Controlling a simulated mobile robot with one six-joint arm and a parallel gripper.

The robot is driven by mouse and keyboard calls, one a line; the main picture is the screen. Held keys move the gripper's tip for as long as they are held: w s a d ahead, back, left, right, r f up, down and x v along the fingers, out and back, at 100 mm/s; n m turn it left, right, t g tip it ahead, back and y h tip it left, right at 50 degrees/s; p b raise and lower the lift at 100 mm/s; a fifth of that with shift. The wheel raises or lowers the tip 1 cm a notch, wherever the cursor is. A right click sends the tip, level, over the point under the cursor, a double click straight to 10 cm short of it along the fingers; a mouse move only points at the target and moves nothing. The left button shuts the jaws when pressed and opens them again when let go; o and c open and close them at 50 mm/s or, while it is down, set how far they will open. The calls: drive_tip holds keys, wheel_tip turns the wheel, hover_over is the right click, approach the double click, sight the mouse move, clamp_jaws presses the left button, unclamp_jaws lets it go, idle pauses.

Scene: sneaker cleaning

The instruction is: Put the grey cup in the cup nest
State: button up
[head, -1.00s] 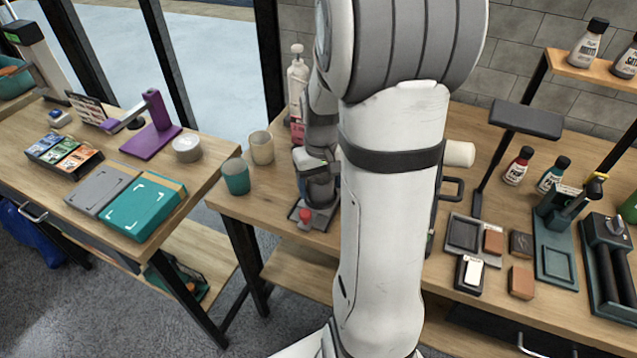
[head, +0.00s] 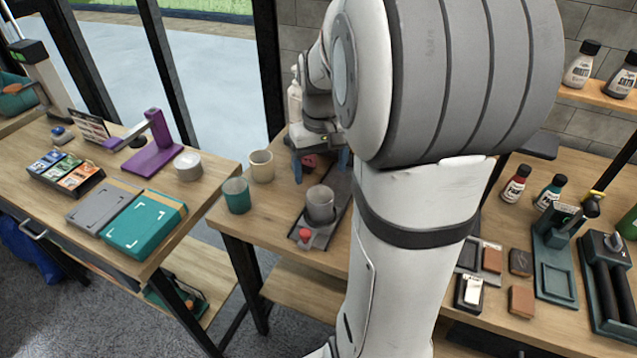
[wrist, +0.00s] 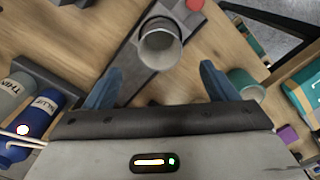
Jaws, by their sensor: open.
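The grey cup (head: 320,204) stands upright on a long dark grey fixture (head: 341,185) with a red knob (head: 305,236) at its near end. This fixture looks like the cup nest; how deep the cup sits in it is hidden. In the wrist view the cup (wrist: 160,46) shows its open mouth and looks empty. My gripper (wrist: 160,84) is open with two blue fingers, apart from the cup and with nothing between them.
A teal cup (head: 237,196) and a cream cup (head: 261,166) stand left of the fixture, near the bench's left edge. Bottles, including a blue one (wrist: 35,122), stand on the other side in the wrist view. Brushes and blocks (head: 493,259) lie right of my arm.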

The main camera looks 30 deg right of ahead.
drive_tip(key=s+a+n+t, duration=0.1)
drive_tip(key=s+a+t, duration=0.1)
drive_tip(key=s+a, duration=1)
drive_tip(key=shift+a+r+t, duration=0.25)
drive_tip(key=shift+a+t, duration=0.05)
drive_tip(key=shift+a, duration=0.1)
drive_tip(key=shift+s, duration=0.1)
drive_tip(key=shift+c, duration=0.5)
